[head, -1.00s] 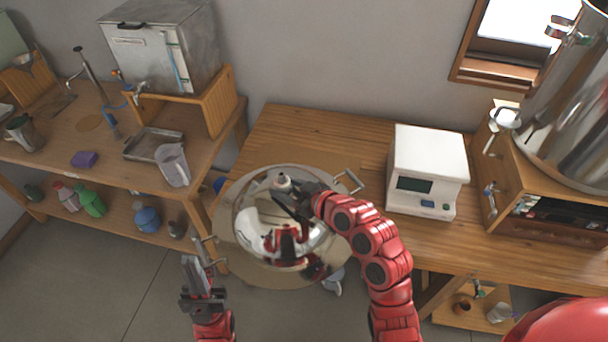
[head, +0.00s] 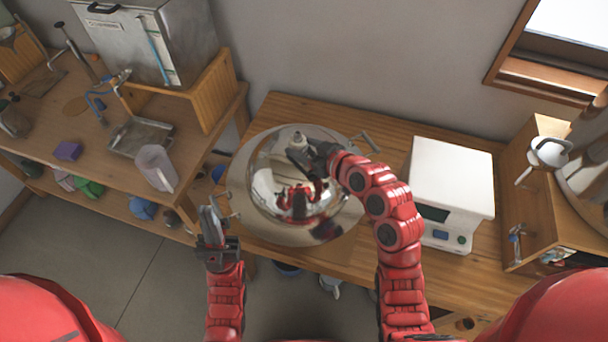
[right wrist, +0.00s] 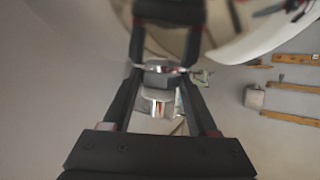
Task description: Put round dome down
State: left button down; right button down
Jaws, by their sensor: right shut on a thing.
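The round dome (head: 290,195) is a shiny metal lid with a small knob (head: 298,143) on top. My right gripper (head: 314,153) is shut on it at the knob. The dome is over a wide round base (head: 240,185) with metal handles at its left and upper right. I cannot tell whether the dome's rim touches the base. Shiny curved metal fills the top of the right wrist view, between and beyond the fingers (right wrist: 166,40). My left gripper (head: 211,226) is left of the base, apart from the dome, and its fingers look close together.
A white box with a display (head: 450,190) stands on the wooden table (head: 295,110) to the right. A wooden stand (head: 545,190) is farther right. A shelf bench (head: 100,165) with a metal box (head: 150,40) and a jug (head: 156,168) is at left.

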notch_tip(320, 180, down, 5)
jog(key=shift+a+r+p, duration=0.1)
jog(key=shift+p, duration=0.75)
jog(key=shift+f+p, duration=0.45)
jog(key=shift+f, duration=1.8)
jog(key=shift+c, duration=0.9)
grip_release()
jog(key=shift+f, duration=0.1)
jog(key=shift+s, duration=0.15)
